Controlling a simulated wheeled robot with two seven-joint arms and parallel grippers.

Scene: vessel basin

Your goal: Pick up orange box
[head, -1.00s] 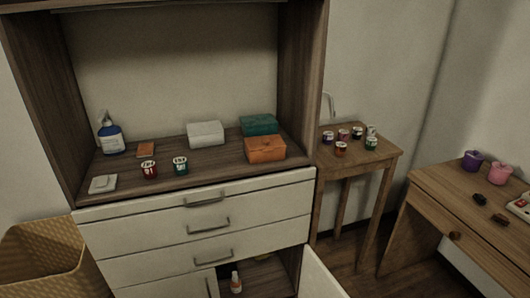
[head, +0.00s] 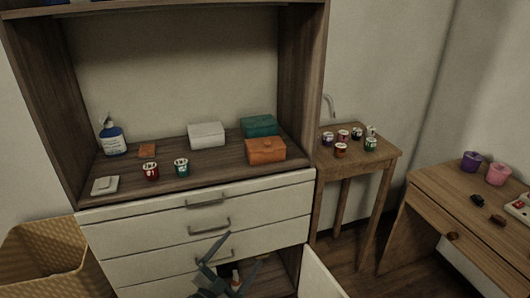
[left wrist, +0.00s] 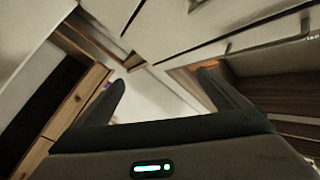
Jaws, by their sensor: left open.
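The orange box (head: 265,150) sits on the cabinet shelf at its right front, just in front of a green box (head: 259,127). My left gripper (head: 228,262) shows at the bottom of the head view, in front of the lower drawers and below the shelf. It is open and empty, well below the orange box. In the left wrist view its two fingers (left wrist: 160,90) are spread apart with nothing between them. My right gripper is not in view.
A white box (head: 206,135), two small jars (head: 181,167) and a blue bottle (head: 112,136) share the shelf. A lower cabinet door (head: 320,276) stands open. A wicker basket (head: 40,255) is at left; a small table (head: 385,152) with several jars is at right.

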